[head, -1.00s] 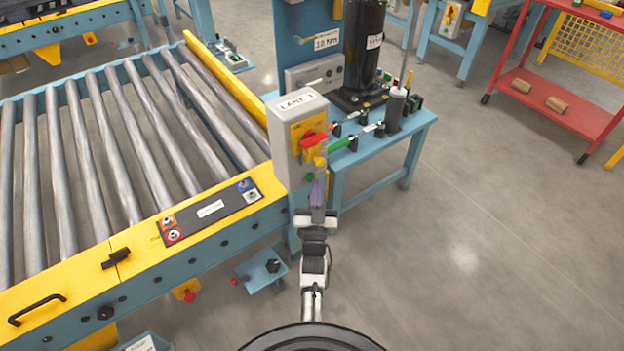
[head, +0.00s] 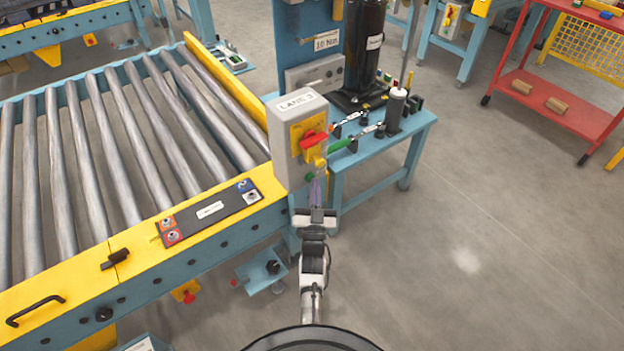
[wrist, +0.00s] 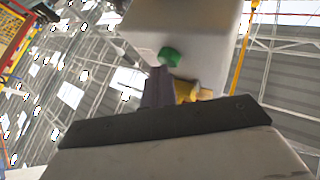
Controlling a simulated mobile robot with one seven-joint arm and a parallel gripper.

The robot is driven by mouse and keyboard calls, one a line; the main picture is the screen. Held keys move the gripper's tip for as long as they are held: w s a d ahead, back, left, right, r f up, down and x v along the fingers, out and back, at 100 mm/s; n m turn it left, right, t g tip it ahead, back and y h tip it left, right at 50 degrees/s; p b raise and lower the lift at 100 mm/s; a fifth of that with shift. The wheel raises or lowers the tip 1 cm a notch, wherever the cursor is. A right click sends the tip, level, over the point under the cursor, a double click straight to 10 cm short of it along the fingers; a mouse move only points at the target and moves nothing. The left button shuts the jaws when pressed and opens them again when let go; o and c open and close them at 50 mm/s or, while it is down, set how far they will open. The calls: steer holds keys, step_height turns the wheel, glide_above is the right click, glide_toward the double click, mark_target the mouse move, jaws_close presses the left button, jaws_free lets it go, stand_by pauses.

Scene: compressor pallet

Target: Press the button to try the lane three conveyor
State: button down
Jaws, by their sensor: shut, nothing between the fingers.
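The grey LANE 3 control box (head: 294,155) stands at the corner of the roller conveyor (head: 130,130). Its face carries a red rotary handle (head: 313,140) on a yellow plate, with a green button (head: 310,177) below. My gripper (head: 317,188) is shut and empty, its fingers pointing up just below the green button. In the wrist view the green button (wrist: 169,57) sits close to the tips of my purple-grey fingers (wrist: 158,85), on the box's pale face (wrist: 200,35). I cannot tell whether the fingertips touch it.
A dark panel with several small buttons (head: 210,209) lies on the conveyor's yellow side rail. A blue bench (head: 400,135) with tools and a black cylinder (head: 365,45) stands behind the box. A red cart (head: 560,105) is at the far right. The floor at right is clear.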

steer(key=shift+s+d, duration=0.45)
steer(key=shift+s, duration=0.2)
steer(key=s+d+p, duration=0.1)
steer(key=s, duration=0.1)
steer(key=s+d+p, duration=0.1)
steer(key=s+d, duration=0.1)
stand_by(1.0)
